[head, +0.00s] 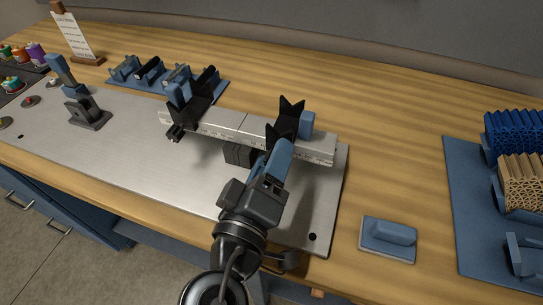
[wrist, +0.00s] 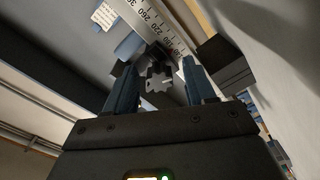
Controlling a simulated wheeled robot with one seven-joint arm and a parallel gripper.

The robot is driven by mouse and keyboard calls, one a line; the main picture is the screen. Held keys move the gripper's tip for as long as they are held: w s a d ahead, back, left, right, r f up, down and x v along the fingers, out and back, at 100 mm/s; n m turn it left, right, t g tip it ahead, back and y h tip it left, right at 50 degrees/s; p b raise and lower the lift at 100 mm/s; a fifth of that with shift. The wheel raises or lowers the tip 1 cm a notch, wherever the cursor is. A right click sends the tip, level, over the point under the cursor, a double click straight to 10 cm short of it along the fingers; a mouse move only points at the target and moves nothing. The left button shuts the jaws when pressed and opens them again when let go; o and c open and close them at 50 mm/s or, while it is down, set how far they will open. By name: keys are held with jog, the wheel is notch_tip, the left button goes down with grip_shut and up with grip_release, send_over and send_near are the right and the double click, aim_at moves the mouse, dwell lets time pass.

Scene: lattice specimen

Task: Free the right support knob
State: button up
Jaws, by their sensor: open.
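The right support (head: 287,121), a black V-shaped block with a blue part on its right, sits on the ruled rail (head: 222,127). Its dark toothed knob (wrist: 158,76) shows in the wrist view between the two blue fingers of my gripper (wrist: 160,68). The fingers are open, with a visible gap on each side of the knob. In the head view my gripper (head: 281,152) reaches up to the front of the right support and hides the knob. The left support (head: 190,98) stands further left on the rail, with its own dark knob (head: 176,133) at the front.
The rail stands over a grey metal plate (head: 130,150). A dark block (head: 238,154) sits under the rail, left of my gripper. A blue eraser-like block (head: 389,236) lies on the wood at right. A blue mat (head: 465,205) with lattice blocks is at far right.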

jog(key=shift+w+d, duration=0.1)
jog(key=shift+w, duration=0.05)
jog(key=shift+c, duration=0.4)
grip_shut()
